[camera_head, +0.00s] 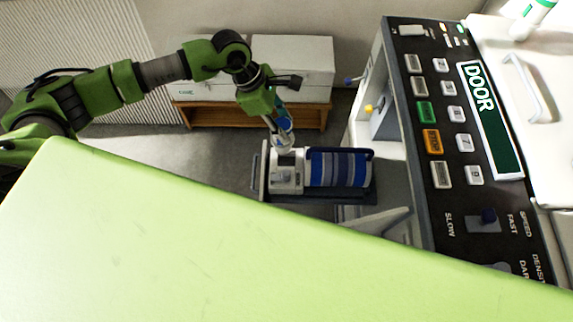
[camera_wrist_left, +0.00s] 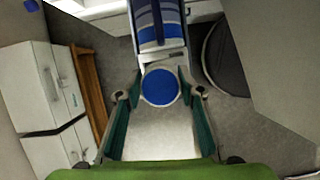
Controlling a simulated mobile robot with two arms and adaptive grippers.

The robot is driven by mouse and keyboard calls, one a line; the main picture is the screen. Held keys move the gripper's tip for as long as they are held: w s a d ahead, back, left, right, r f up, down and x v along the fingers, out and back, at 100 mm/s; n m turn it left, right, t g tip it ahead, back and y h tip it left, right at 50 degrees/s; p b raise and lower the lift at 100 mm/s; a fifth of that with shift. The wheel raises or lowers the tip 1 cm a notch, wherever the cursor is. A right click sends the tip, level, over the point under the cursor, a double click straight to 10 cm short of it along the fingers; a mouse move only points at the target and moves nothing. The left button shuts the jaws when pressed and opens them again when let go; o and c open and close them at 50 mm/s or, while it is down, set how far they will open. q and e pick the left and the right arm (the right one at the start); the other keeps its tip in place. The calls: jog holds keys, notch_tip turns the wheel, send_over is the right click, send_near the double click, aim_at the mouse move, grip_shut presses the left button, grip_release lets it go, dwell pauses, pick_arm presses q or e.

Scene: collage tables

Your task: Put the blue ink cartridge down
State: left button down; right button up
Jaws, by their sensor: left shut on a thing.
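My left gripper (camera_head: 281,122) hangs at the end of the green arm that comes in from the left in the head view. It is shut on the blue ink cartridge (camera_wrist_left: 160,87), whose round blue end shows between the two fingers in the left wrist view. In the head view the cartridge is small and partly hidden by the gripper. It is above or against the white fitting (camera_head: 286,172) at the left end of a dark tray; I cannot tell whether they touch. My right gripper is not in view.
A blue-striped roll or cover (camera_head: 340,168) lies on the tray's right part. A large machine with a black button panel (camera_head: 450,110) stands at right. A white cabinet on a wooden stand (camera_head: 253,118) is behind. A light green surface (camera_head: 150,240) fills the foreground.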

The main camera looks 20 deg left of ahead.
aim_at(273, 137)
pick_arm(q)
jog(key=f+n, duration=0.1)
jog(key=w+f+n+t, duration=0.1)
jog(key=f+n, duration=0.1)
jog(key=w+f+n+t+y, duration=0.1)
jog(key=f+n, duration=0.1)
jog(key=shift+w+d+b, duration=0.15)
jog(key=shift+w+b, duration=0.05)
jog(key=shift+b, duration=0.15)
jog(key=shift+w+f+n+t, duration=0.3)
jog(key=shift+f+n, duration=0.4)
jog(key=shift+n, duration=0.4)
notch_tip(273, 137, down, 10)
jog(key=shift+p, duration=0.45)
jog(key=c, duration=1.4)
grip_release()
jog(key=shift+f, duration=0.15)
jog(key=v, duration=1.2)
jog(key=shift+d+r, duration=0.2)
jog(key=shift+r, duration=0.1)
